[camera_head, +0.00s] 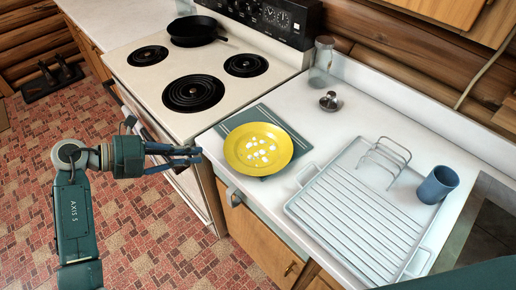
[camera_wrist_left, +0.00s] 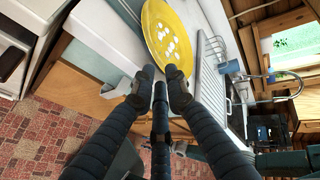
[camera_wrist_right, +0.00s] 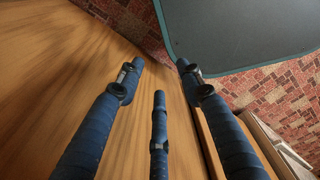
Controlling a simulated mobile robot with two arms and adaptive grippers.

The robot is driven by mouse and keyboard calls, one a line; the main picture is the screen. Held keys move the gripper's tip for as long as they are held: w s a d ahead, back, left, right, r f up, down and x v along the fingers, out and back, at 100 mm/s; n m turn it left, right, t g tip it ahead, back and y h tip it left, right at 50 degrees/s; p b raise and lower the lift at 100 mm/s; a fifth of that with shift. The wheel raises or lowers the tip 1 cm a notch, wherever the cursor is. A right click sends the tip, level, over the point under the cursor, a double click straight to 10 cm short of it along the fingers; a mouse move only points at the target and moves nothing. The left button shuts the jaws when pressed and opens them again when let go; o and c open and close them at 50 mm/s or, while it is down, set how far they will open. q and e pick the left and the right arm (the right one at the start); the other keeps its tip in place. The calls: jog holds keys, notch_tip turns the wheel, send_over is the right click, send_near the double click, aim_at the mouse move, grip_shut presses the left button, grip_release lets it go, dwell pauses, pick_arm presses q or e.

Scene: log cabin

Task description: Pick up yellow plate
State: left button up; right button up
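The yellow plate (camera_head: 240,148) with white spots lies on a grey-green striped mat (camera_head: 237,122) at the counter's edge, right of the stove. It also shows in the left wrist view (camera_wrist_left: 154,22), just beyond the fingertips. My left gripper (camera_head: 199,154) is left of the plate, apart from it, its fingers pointing towards it. In the left wrist view its fingers (camera_wrist_left: 160,75) are partly drawn in, with a narrow empty gap between the tips. My right gripper (camera_wrist_right: 160,68) is open and empty beside a wooden surface, and is out of the head view.
The stove (camera_head: 140,88) carries a black pan (camera_head: 192,29). A white dish rack (camera_head: 345,225) and a blue mug (camera_head: 437,185) stand right of the plate. A drawer handle (camera_head: 234,196) juts out below the counter edge.

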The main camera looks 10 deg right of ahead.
aim_at(227, 164)
pick_arm(q)
jog(key=shift+g, duration=0.3)
jog(key=p+x, duration=0.1)
jog(key=x, duration=0.2)
jog(key=p+x, duration=0.1)
jog(key=x, duration=0.2)
jog(key=p+x, duration=0.1)
jog(key=x, duration=0.3)
jog(key=shift+s+f, duration=0.3)
jog(key=shift+f, duration=0.1)
jog(key=shift+w+d+f, duration=0.1)
jog(key=shift+d+f, duration=0.1)
jog(key=shift+a, duration=0.1)
grip_shut()
jog(key=shift+r, duration=0.2)
